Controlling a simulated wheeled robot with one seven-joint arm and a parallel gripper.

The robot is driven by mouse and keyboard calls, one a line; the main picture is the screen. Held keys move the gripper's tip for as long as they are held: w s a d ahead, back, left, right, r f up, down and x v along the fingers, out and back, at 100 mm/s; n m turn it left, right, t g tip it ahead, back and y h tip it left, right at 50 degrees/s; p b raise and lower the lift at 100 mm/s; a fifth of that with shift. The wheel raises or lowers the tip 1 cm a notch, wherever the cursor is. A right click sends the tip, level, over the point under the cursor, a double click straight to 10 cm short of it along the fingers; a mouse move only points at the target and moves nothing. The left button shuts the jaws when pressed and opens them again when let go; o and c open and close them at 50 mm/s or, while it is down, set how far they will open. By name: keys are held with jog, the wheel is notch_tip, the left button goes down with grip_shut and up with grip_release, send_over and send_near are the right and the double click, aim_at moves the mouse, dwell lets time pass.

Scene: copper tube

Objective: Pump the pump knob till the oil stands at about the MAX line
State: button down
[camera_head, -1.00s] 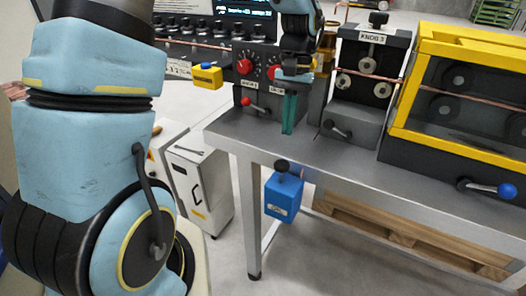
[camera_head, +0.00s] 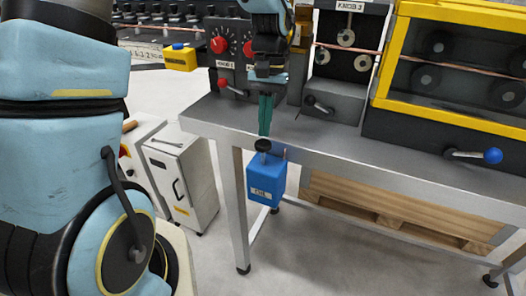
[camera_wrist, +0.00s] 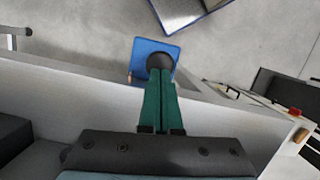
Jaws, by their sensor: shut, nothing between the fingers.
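The blue oil pump box (camera_head: 266,184) hangs at the table's front edge, with a label on its front. Its black pump knob (camera_head: 263,145) stands on top. My gripper (camera_head: 264,134) is shut and empty, its green fingers pointing down with the tips right at the top of the knob. In the wrist view, my gripper (camera_wrist: 161,80) reaches toward the round knob (camera_wrist: 161,60) over the blue box (camera_wrist: 144,46), and the tips overlap the knob's near edge. I cannot tell whether they touch. The oil level and MAX line cannot be made out.
The grey table (camera_head: 330,140) carries a panel with red knobs (camera_head: 218,45), a roller unit (camera_head: 338,85) and a yellow-framed machine (camera_head: 450,120). A blue-ended lever (camera_head: 492,155) sticks out at right. A white cabinet (camera_head: 182,182) stands left of the table leg. Floor in front is clear.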

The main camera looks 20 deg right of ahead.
aim_at(264, 140)
jog(key=shift+s+f, duration=0.1)
jog(key=shift+f, duration=0.3)
jog(key=shift+f+b, duration=0.85)
jog(key=shift+f, duration=0.6)
jog(key=shift+r+p, duration=0.3)
jog(key=shift+p, duration=0.05)
jog(key=shift+w+d+r+p, duration=0.25)
jog(key=shift+w+d+p, duration=0.15)
jog(key=shift+w, duration=0.25)
jog(key=shift+w+d+r+p, duration=0.25)
jog(key=shift+w+d+p, duration=0.1)
jog(key=shift+w, duration=0.25)
jog(key=shift+r, duration=0.1)
jog(key=a+p+v, duration=0.1)
jog(key=p+v, duration=0.5)
jog(key=v, duration=0.1)
jog(key=shift+d+r+p, duration=0.25)
jog(key=shift+d+p, duration=0.05)
jog(key=shift+d, duration=0.15)
jog(key=shift+s, duration=0.2)
